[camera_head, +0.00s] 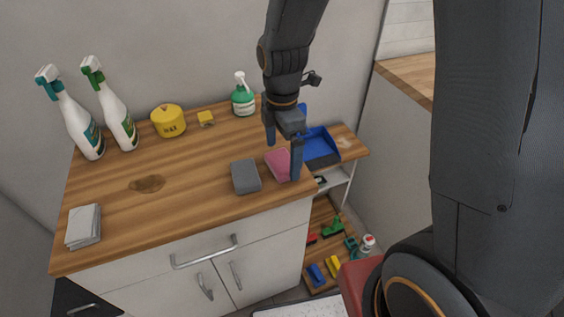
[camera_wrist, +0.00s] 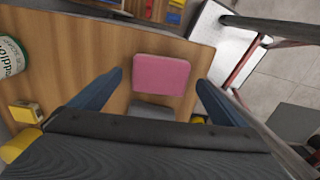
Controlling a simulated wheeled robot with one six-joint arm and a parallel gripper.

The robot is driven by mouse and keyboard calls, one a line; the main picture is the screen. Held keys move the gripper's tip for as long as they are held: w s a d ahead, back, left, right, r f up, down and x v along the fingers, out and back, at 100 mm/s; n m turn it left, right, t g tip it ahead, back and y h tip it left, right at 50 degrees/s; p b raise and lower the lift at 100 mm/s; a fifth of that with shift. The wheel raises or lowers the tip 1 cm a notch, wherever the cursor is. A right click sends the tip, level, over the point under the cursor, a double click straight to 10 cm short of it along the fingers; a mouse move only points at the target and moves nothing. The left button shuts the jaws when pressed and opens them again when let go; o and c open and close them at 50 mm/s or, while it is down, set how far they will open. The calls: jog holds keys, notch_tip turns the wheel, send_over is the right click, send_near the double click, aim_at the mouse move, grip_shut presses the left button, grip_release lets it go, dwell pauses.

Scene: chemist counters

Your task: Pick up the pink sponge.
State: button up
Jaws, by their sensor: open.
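The pink sponge (camera_head: 279,164) lies flat on the wooden counter near its right front corner. It also shows in the wrist view (camera_wrist: 160,74), between and ahead of the two blue fingers. My gripper (camera_head: 283,160) is open above the sponge, one finger on each side in the wrist view (camera_wrist: 160,84). The fingers do not visibly hold anything. In the head view one finger hides the sponge's right edge. I cannot tell the exact height of the fingertips over the counter.
A grey sponge-like block (camera_head: 245,176) lies just left of the pink sponge. A green spray bottle (camera_head: 243,97), yellow tin (camera_head: 168,120) and small yellow block (camera_head: 205,118) stand at the back. A blue dustpan (camera_head: 321,148) is to the right. The counter's middle is mostly clear.

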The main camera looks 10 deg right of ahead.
jog(key=shift+f, duration=0.75)
jog(key=c, duration=1.1)
jog(key=shift+r, duration=0.1)
